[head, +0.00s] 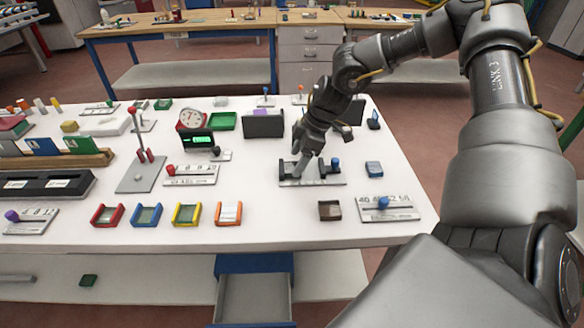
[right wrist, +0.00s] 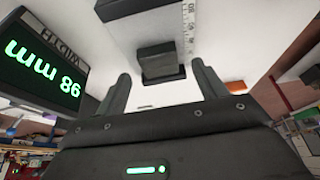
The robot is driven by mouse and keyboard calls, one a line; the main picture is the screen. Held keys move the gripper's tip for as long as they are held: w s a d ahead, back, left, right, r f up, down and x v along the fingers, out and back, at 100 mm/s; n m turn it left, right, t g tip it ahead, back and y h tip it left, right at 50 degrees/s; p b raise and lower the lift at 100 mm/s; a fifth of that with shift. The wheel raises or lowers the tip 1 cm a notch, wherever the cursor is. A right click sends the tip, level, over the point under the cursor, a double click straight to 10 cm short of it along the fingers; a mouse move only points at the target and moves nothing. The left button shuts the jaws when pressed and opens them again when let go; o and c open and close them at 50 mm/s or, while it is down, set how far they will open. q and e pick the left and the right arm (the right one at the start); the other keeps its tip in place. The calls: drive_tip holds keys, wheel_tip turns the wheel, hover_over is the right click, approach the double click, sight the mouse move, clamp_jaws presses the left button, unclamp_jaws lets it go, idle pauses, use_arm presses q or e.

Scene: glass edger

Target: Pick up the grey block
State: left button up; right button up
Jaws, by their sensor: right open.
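A grey block (right wrist: 157,60) shows between and beyond my fingers in the right wrist view. It is dark grey, on a darker base beside a white ruled scale. My right gripper (right wrist: 164,85) is open, with one finger on each side of the block's line and nothing held. In the head view my right gripper (head: 302,164) points down at the edger plate (head: 313,182), which carries dark blocks and a blue knob (head: 335,163). The gripper partly hides the plate there, and I cannot tell the grey block apart. My left gripper is not in view.
Several coloured trays stand along the front.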

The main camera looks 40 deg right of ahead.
drive_tip(key=shift+x, duration=0.95)
drive_tip(key=shift+f, duration=0.15)
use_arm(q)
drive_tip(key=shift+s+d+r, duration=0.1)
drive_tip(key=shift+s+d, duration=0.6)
use_arm(e)
drive_tip(key=shift+c, duration=0.4)
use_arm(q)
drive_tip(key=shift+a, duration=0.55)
use_arm(e)
drive_tip(key=c, duration=1)
drive_tip(key=shift+c, duration=0.2)
